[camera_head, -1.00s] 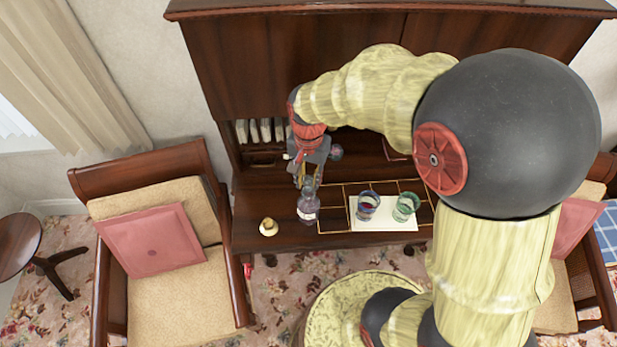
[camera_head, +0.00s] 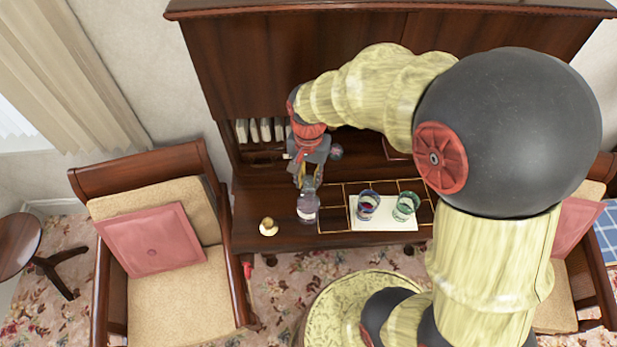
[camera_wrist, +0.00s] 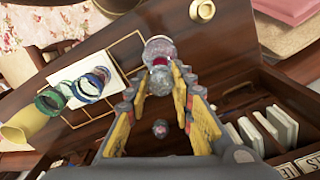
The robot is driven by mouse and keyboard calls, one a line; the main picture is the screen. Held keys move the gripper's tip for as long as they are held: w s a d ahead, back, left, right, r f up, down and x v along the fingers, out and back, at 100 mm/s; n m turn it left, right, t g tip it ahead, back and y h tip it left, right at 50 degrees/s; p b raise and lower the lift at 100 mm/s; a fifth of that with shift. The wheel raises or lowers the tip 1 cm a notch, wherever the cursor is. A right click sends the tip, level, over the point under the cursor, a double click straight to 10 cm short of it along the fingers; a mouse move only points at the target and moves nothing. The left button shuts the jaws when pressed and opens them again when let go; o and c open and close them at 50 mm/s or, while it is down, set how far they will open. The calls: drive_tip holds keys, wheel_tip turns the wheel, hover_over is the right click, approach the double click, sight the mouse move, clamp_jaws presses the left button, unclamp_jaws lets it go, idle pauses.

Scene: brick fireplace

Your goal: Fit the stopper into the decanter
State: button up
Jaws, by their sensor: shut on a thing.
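In the wrist view, my gripper (camera_wrist: 160,80) is shut on a rounded clear-glass piece, the stopper (camera_wrist: 159,83). The decanter (camera_wrist: 158,47) shows just beyond it, with dark red between the two. The stopper and neck overlap in view, so I cannot tell whether the stopper is seated in the neck or just above it.
Books (camera_head: 260,131) fill a rear cubby. Armchairs flank the desk.

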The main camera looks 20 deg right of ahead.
sight(309, 185)
drive_tip(key=shift+f+b, duration=1.15)
drive_tip(key=shift+f, duration=0.6)
drive_tip(key=o, duration=1)
wheel_tip(309, 185, up, 12)
drive_tip(key=shift+r, duration=0.1)
idle(0.5)
